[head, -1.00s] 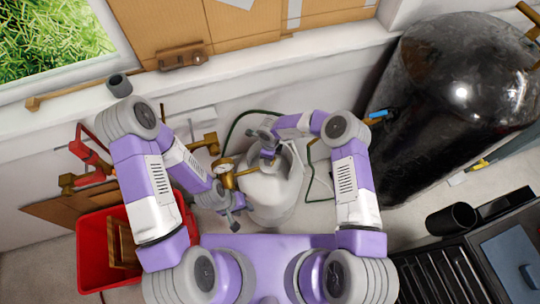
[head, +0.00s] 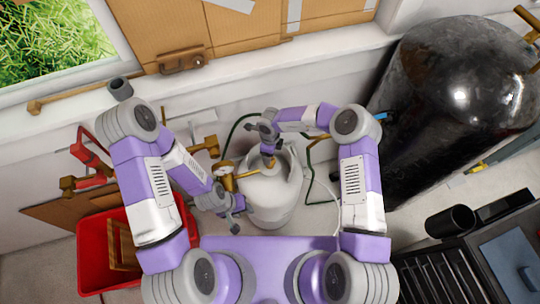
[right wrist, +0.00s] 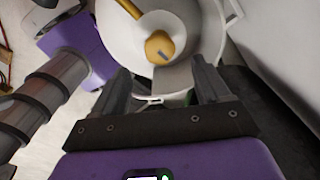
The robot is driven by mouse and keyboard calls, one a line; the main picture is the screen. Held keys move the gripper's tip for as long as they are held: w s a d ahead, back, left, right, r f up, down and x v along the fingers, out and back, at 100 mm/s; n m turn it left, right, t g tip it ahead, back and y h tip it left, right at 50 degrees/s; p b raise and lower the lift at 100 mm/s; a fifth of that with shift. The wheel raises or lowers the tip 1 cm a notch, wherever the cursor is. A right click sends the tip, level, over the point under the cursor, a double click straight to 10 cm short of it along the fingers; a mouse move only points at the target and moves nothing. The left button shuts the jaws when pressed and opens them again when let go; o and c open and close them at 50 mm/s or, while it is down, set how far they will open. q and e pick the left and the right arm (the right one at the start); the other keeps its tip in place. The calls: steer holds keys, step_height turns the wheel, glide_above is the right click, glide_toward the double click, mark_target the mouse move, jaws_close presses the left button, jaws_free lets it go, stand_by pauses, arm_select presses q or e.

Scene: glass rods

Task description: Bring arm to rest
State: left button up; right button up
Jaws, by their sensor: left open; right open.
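My right arm reaches in from the right in the head view. My right gripper (head: 267,150) is above the white gas cylinder (head: 270,200), near its brass valve (head: 269,162). In the right wrist view, the right gripper (right wrist: 162,80) is open with nothing between its fingers; the cylinder's white collar (right wrist: 207,25) and brass valve (right wrist: 160,47) lie beyond the fingertips. My left gripper (head: 234,212) is open at the cylinder's left side, below a brass fitting with a gauge (head: 225,180). Whether it touches the cylinder is unclear.
A red bin (head: 92,250) stands at the lower left, with red-handled pipework (head: 90,160) above it. A large black tank (head: 455,100) stands at the right. A dark cup (head: 450,220) and a black rack (head: 440,275) are at the lower right. A green hose (head: 232,130) runs behind the cylinder.

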steer(key=shift+r, duration=0.85)
steer(key=shift+f, duration=0.1)
steer(key=s+d+f+n+t+b, duration=0.35)
steer(key=d+f+n, duration=0.25)
steer(key=d+n, duration=0.25)
steer(key=s+d+f+n+g+y+b, duration=0.1)
steer(key=s+f+n+g+y+b, duration=0.1)
steer(key=s+n, duration=0.8)
steer(key=s+g+y, duration=0.1)
steer(key=s+y, duration=0.1)
steer(key=s, duration=0.7)
steer(key=shift+s+d, duration=0.15)
steer(key=shift+s, duration=0.15)
